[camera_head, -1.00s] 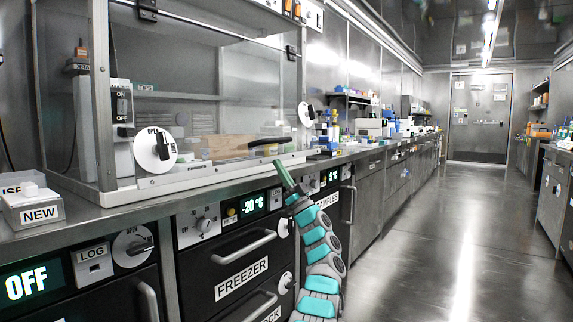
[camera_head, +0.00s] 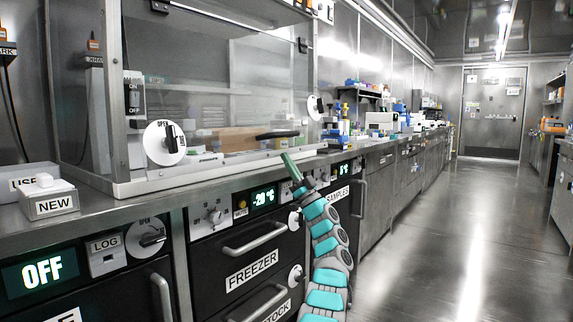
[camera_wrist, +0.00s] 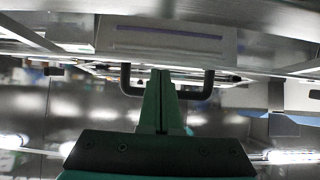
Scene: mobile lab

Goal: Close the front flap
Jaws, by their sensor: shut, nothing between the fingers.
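The front flap (camera_head: 225,95) is a clear pane on the front of the glass-walled enclosure, under dark hinges at the top. A black bar handle (camera_head: 278,135) shows low at its right part. The pane is hard to see against the glass, so I cannot tell its exact angle. My gripper (camera_head: 288,158) is shut and empty, with green fingers pointing up just below the handle. In the wrist view the shut fingertips (camera_wrist: 160,74) overlap the middle of the dark handle (camera_wrist: 124,82). I cannot tell whether they touch it.
White round latches sit at the enclosure's left (camera_head: 164,142) and right (camera_head: 315,107). Below the steel counter are the freezer drawer (camera_head: 252,268) and its protruding handle, close to my arm. A white NEW box (camera_head: 48,198) stands at the left. The aisle floor (camera_head: 440,230) is clear.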

